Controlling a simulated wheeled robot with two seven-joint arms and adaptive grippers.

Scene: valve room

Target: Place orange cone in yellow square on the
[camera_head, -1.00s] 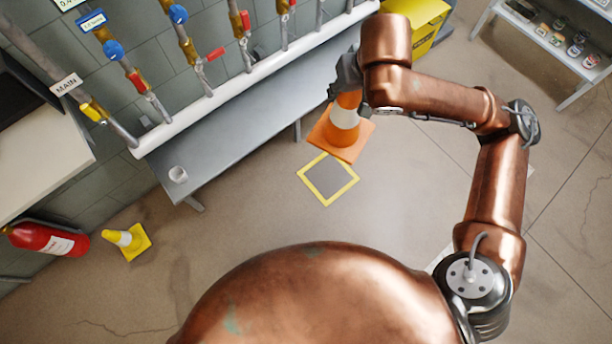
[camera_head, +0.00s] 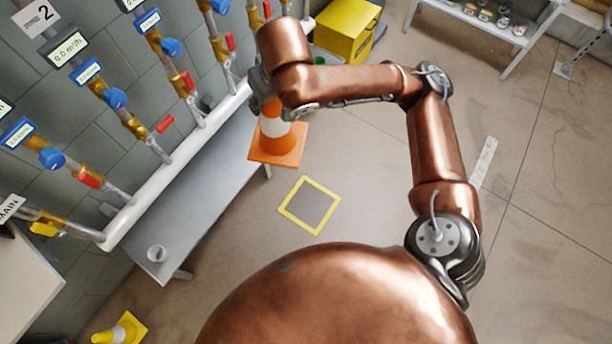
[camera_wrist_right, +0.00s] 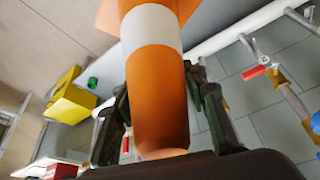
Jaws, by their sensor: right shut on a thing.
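The orange cone (camera_head: 277,135) with a white band hangs upright from my right gripper (camera_head: 262,85), which is shut on its upper part. In the right wrist view the cone (camera_wrist_right: 155,75) runs between the two fingers of the gripper (camera_wrist_right: 160,115). The yellow square (camera_head: 310,205) is an outline on the floor, to the right of and below the cone in the head view. The cone appears outside the square, beside the grey bench; its height above the floor is hard to tell. The left gripper is not in view.
A yellow bin (camera_head: 347,30) stands at the back. A yellow cone (camera_head: 120,330) is at lower left. Floor right of the square is clear.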

